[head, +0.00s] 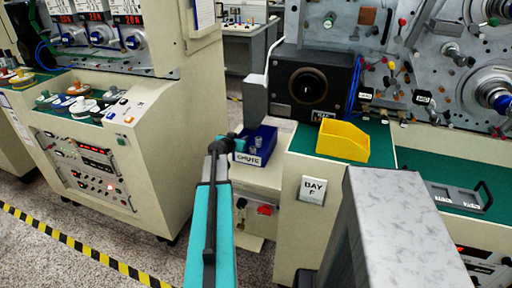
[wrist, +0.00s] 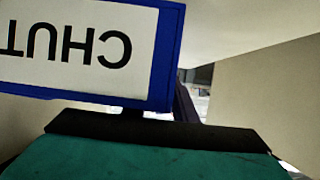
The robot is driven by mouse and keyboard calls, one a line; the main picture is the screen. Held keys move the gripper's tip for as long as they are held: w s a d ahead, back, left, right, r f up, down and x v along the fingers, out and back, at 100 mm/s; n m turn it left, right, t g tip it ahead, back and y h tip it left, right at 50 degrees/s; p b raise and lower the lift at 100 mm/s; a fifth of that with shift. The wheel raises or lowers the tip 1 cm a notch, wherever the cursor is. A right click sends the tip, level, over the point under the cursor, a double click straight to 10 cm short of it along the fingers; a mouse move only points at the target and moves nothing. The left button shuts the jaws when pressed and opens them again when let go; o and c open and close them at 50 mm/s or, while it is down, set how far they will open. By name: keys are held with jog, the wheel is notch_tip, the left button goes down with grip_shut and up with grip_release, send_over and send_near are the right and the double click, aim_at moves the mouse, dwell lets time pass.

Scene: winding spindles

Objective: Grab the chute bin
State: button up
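The chute bin (head: 268,139) is a small blue bin with a white CHUTE label on its front. It sits on a cream ledge below a black box and holds a few small pale cylinders. My gripper (head: 236,142), teal and black, is at the bin's left front side, touching or very near it. In the wrist view the bin's blue edge (wrist: 168,55) and upside-down label fill the upper left, just above a teal and black part of my gripper. The fingertips are not clear, so I cannot tell whether they are closed on the bin wall.
A black box with a round opening (head: 308,84) stands behind the chute bin. A cream cabinet (head: 180,120) is on the left. Floor shows at lower left.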

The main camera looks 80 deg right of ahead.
jog(key=shift+c, duration=0.3)
grip_shut()
